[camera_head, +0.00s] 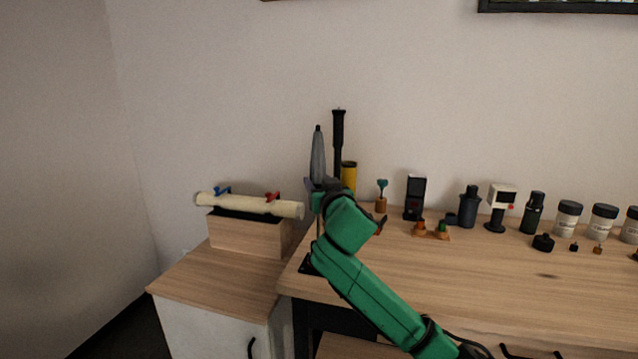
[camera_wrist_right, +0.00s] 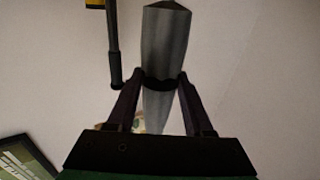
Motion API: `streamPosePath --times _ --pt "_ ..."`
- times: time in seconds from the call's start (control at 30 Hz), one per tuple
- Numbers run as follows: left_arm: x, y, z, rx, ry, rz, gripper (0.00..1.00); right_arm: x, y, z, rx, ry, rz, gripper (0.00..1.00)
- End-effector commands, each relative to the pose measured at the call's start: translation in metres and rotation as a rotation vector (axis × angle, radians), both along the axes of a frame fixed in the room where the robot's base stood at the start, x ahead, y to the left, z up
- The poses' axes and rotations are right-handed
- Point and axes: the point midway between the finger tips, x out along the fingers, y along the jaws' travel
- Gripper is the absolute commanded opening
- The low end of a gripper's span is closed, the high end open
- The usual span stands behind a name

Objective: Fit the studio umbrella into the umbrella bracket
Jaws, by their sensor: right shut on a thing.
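The folded grey studio umbrella (camera_head: 318,155) stands upright, tip up, near the left end of the wooden table. My right gripper (camera_head: 322,184) is shut around its lower part in the head view. In the right wrist view the grey umbrella (camera_wrist_right: 167,45) lies between the two fingers of the gripper (camera_wrist_right: 163,82). I cannot clearly make out the umbrella bracket; my gripper and green arm cover that spot. A dark base (camera_head: 308,264) shows below, at the table's left corner. My left gripper is not in view.
A black pole (camera_head: 338,135) stands close to the right of the umbrella, with a yellow cylinder (camera_head: 349,176) beside it. Small devices, bottles and white jars (camera_head: 568,217) line the table's back. A cream roll (camera_head: 250,205) lies on a wooden box at left.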

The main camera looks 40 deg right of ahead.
Motion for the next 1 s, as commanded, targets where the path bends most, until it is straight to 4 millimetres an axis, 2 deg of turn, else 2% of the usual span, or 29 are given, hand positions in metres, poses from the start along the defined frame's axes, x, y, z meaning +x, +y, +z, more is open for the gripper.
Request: streamPosePath --times 0.97,1.0 --pt "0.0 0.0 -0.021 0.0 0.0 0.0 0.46 0.0 0.0 -0.025 0.0 -0.001 0.0 0.0" --pt "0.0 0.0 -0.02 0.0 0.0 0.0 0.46 0.0 0.0 -0.025 0.0 -0.002 0.0 0.55"
